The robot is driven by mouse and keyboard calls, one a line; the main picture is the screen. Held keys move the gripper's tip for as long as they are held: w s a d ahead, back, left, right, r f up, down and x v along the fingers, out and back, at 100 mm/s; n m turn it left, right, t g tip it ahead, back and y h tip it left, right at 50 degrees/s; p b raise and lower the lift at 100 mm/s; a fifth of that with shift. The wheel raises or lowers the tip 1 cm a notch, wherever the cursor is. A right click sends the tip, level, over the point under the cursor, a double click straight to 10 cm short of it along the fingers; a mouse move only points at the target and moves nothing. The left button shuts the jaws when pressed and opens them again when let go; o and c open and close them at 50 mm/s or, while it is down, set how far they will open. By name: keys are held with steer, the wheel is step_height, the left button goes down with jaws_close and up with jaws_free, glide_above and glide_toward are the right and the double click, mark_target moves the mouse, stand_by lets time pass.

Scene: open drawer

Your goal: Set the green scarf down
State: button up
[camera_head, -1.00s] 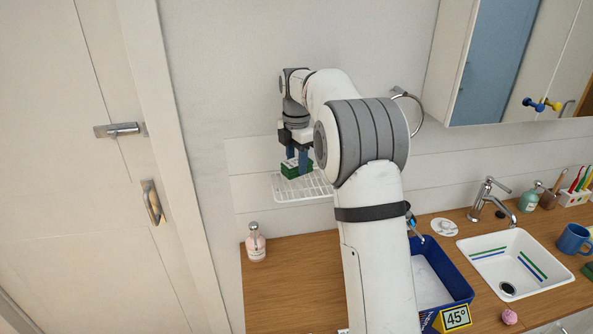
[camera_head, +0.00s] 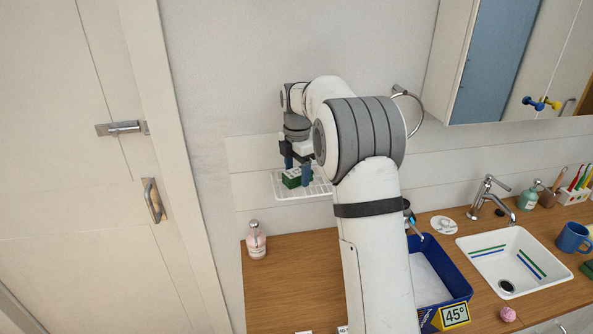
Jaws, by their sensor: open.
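The green scarf (camera_head: 291,182) looks like a small, block-like green bundle with a white top. It rests on the left part of a white wire wall rack (camera_head: 318,190), as far as I can tell from here. My gripper (camera_head: 298,172) points down just over it. Its two blue fingers are apart, one at the back left and one at the right of the scarf. Whether either finger still touches it is too small to tell. My arm hides the right end of the rack.
A blue bin (camera_head: 455,272) and a sink (camera_head: 490,246) are to the right. A towel ring (camera_head: 414,100) hangs on the wall near my arm. The counter's left part is mostly clear.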

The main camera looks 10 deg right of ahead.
mark_target(297, 171)
steer(key=shift+r, duration=0.1)
step_height(297, 171, up, 11)
steer(key=s+r+m+t, duration=0.1)
steer(key=s+r+m, duration=0.4)
steer(key=s, duration=0.4)
steer(key=s+f+m+t, duration=0.1)
steer(key=s+f+m, duration=0.3)
steer(key=s, duration=0.5)
steer(key=s+f+m+t, duration=0.1)
steer(key=s+f+m, duration=0.4)
steer(key=s, duration=0.5)
steer(key=s+f+m, duration=0.4)
steer(key=s+m, duration=0.4)
steer(key=s, duration=0.1)
steer(key=shift+s+f+t+b, duration=0.2)
steer(key=shift+f+t+b, duration=0.1)
steer(key=shift+t, duration=0.1)
